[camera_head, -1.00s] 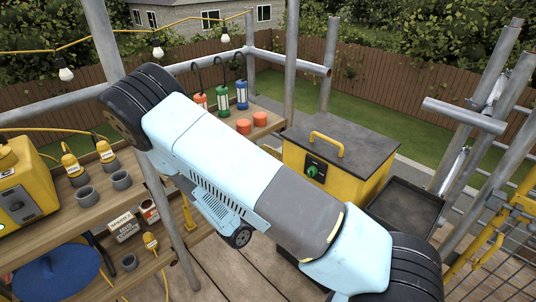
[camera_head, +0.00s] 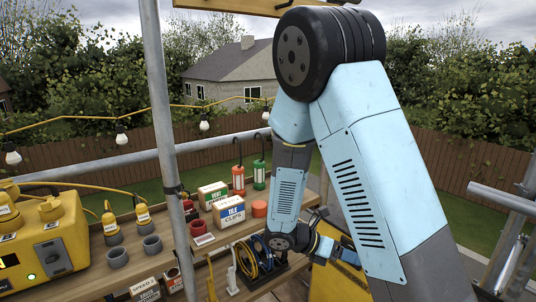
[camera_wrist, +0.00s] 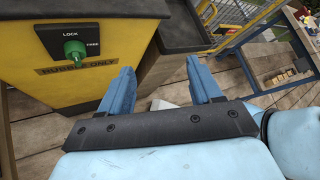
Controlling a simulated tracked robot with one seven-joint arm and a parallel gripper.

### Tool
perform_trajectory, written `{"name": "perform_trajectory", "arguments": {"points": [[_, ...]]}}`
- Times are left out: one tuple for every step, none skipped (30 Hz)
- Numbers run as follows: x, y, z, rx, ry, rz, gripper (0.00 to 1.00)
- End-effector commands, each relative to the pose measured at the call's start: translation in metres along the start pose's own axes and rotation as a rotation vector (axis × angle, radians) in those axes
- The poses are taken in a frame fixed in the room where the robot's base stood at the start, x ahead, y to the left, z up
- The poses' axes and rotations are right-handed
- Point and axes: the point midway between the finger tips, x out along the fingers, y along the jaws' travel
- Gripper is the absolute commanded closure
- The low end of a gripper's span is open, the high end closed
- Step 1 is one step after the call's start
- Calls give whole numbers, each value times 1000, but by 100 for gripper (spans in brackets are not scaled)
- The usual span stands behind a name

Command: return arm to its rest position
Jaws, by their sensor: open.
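My arm (camera_head: 355,150) is pale blue with black joints and stands folded in the head view, its elbow high up and its forearm hanging down. My gripper (camera_wrist: 162,72) shows in the wrist view with two blue fingers spread apart and nothing between them. It is beside the front of the yellow rubble bin (camera_wrist: 90,85), above the deck. In the head view the gripper end is small and partly hidden behind my arm, low in the middle.
The bin has a green knob (camera_wrist: 74,50) marked LOCK and FREE. A wooden shelf (camera_head: 130,250) holds boxes, grey cups, lamps and a yellow power unit (camera_head: 45,245). A scaffold pole (camera_head: 165,120) stands left of my arm. Coiled cables (camera_head: 255,258) lie near the gripper.

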Motion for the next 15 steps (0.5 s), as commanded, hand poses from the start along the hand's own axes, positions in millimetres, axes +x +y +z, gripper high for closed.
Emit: {"name": "perform_trajectory", "arguments": {"points": [[-1,-9,6,68,44,5,36],[-2,-13,9,109,70,6,36],[-3,-20,12,163,104,8,36],[-4,-24,15,204,131,9,36],[-5,-29,17,246,157,10,36],[-6,-35,20,300,190,10,36],[-6,-40,22,341,216,9,36],[-7,-45,25,381,240,9,36],[-9,-51,28,435,274,8,36],[-10,-56,30,477,300,7,36],[-11,-60,32,516,324,6,36],[-13,-67,34,571,358,5,36],[-14,-72,37,612,382,4,36],[-15,-76,39,653,407,1,36],[-17,-82,41,708,440,-1,36]]}}
